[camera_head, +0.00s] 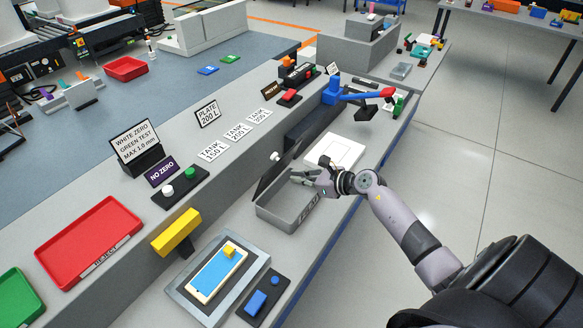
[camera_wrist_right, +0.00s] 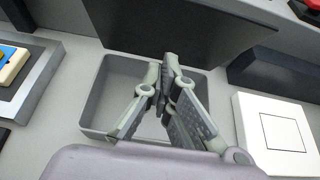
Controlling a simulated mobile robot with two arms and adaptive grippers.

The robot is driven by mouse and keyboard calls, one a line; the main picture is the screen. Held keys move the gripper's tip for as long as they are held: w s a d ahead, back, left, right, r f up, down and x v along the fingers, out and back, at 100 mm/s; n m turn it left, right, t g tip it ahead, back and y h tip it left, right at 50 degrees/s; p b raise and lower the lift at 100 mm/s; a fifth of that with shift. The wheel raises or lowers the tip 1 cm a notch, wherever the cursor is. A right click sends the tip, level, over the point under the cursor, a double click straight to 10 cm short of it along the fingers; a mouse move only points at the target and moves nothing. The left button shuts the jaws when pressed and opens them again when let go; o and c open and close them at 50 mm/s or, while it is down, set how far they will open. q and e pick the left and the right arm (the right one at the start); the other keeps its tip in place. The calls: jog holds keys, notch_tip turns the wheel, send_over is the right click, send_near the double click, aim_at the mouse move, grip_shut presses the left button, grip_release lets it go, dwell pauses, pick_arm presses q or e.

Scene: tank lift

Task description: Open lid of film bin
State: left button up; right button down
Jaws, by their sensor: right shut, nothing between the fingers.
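The film bin is a grey open-topped box (camera_head: 270,214) on the bench; a label on its front is partly readable. Its dark lid (camera_head: 272,172) stands raised along the bin's back edge, leaving the opening uncovered. My right gripper (camera_head: 294,176) is over the bin, near the lid, with its fingers together and nothing held. In the right wrist view the gripper (camera_wrist_right: 167,62) is above the empty-looking bin (camera_wrist_right: 95,98), its tips overlapping the lower part of the lid (camera_wrist_right: 180,28). I cannot tell whether they touch the lid. My left gripper is not in view.
A white square plate (camera_head: 336,151) lies beside the bin, also in the wrist view (camera_wrist_right: 250,125). A grey tray with a blue and cream block (camera_head: 215,275) and a yellow block (camera_head: 177,232) sit on the other side. A button box (camera_head: 180,187) is behind.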

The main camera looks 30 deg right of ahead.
aim_at(281, 163)
jog(key=w, duration=0.1)
jog(key=w+a+r+p, duration=0.1)
jog(key=shift+w+r, duration=0.2)
jog(key=shift+w, duration=0.15)
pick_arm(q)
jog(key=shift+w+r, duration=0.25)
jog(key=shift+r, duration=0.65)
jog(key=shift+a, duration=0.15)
pick_arm(e)
jog(key=shift+w+a+r, duration=0.2)
jog(key=shift+w+r, duration=0.35)
jog(key=shift+w, duration=0.05)
jog(key=shift+w+a+r, duration=0.25)
jog(key=shift+w, duration=0.35)
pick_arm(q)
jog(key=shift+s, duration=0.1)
pick_arm(e)
jog(key=shift+s, duration=0.1)
